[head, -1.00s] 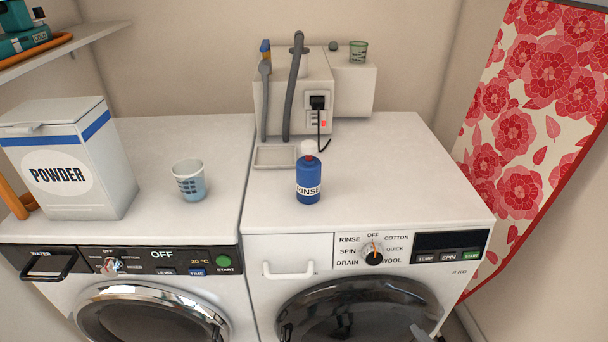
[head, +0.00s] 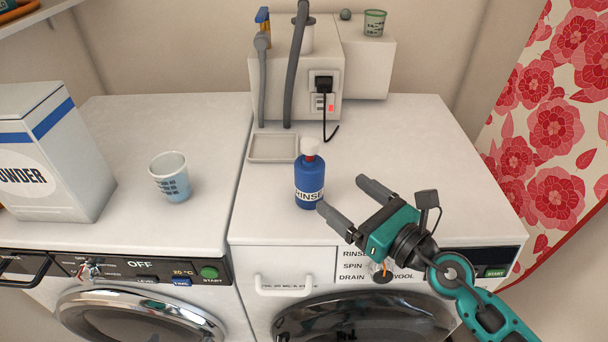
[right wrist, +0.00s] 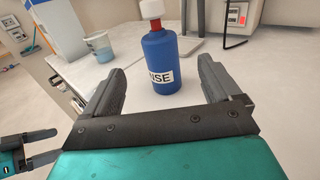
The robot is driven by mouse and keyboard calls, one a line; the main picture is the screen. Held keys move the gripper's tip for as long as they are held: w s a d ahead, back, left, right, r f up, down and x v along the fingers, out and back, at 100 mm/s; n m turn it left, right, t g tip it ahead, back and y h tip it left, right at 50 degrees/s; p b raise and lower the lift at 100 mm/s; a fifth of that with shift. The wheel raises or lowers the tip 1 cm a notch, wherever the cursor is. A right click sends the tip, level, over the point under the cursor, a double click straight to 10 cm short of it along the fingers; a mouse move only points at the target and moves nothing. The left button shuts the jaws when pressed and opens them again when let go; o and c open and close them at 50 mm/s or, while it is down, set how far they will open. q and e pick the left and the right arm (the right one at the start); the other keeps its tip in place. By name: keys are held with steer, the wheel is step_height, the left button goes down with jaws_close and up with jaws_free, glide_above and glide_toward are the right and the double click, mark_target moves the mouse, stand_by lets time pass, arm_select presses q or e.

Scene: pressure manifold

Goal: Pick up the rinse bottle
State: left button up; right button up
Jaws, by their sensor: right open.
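The rinse bottle (head: 309,182) is blue with a white cap, a red neck and a "RINSE" label. It stands upright on the top of the right washing machine, near its front edge. My right gripper (head: 343,196) is open and empty, just right of the bottle, one fingertip close to its lower side. In the right wrist view the bottle (right wrist: 160,62) appears ahead, framed between the two fingers; I cannot tell whether either touches it. My left gripper (right wrist: 55,145) shows at the lower left of the right wrist view, its fingers apart and empty.
A grey shallow tray (head: 272,158) lies just behind the bottle. A hose box (head: 285,82) with a plug and cable stands behind. A measuring cup (head: 171,178) and powder box (head: 50,150) stand on the left machine. The top right of the bottle is clear.

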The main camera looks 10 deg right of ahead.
mark_target(303, 164)
steer(key=p+x, duration=0.1)
steer(key=x, duration=0.5)
steer(key=shift+w+a, duration=0.25)
steer(key=shift+x, duration=2.95)
steer(key=shift+d, duration=0.1)
steer(key=shift+c, duration=0.4)
steer(key=c, duration=1.1)
